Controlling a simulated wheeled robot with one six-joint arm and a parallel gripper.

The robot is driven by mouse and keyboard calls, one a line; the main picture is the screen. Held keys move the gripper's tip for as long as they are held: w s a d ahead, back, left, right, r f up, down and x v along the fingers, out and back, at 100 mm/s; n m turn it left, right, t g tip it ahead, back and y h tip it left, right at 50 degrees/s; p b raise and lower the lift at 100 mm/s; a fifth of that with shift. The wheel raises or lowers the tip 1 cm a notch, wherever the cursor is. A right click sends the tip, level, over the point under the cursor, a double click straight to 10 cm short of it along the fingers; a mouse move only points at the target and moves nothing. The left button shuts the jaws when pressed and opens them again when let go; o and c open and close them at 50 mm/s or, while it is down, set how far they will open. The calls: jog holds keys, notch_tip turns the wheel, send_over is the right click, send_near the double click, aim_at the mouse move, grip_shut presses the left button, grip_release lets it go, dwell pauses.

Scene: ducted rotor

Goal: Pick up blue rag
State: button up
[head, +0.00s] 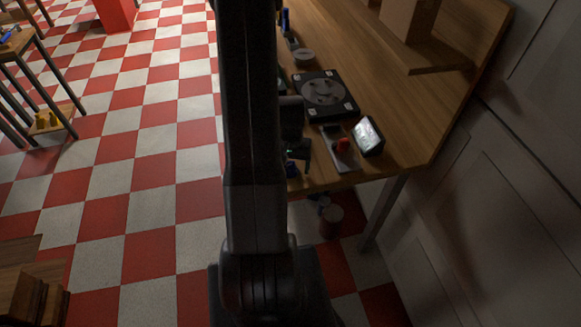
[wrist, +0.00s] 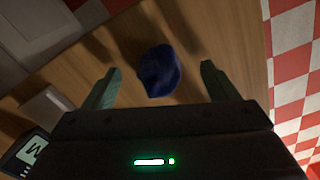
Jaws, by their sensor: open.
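The blue rag (wrist: 158,72) lies crumpled on the wooden table top (wrist: 205,30) in the wrist view. My gripper (wrist: 160,69) is open. Its two greenish fingers stand apart to the left and right of the rag, with clear gaps on both sides, and neither visibly touches it. How high the fingers are above the table I cannot tell.
A small screen device (head: 368,136) and a plate with a red knob (head: 342,145) stand near the table's front. A dark square unit with a round rotor (head: 325,93) lies behind them. A wooden block (head: 410,20) stands farther back. White cabinets (head: 510,190) close the right side.

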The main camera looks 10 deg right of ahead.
aim_at(291, 163)
jog(key=c, duration=1.1)
jog(key=shift+r+b, duration=0.6)
jog(key=shift+r, duration=4.35)
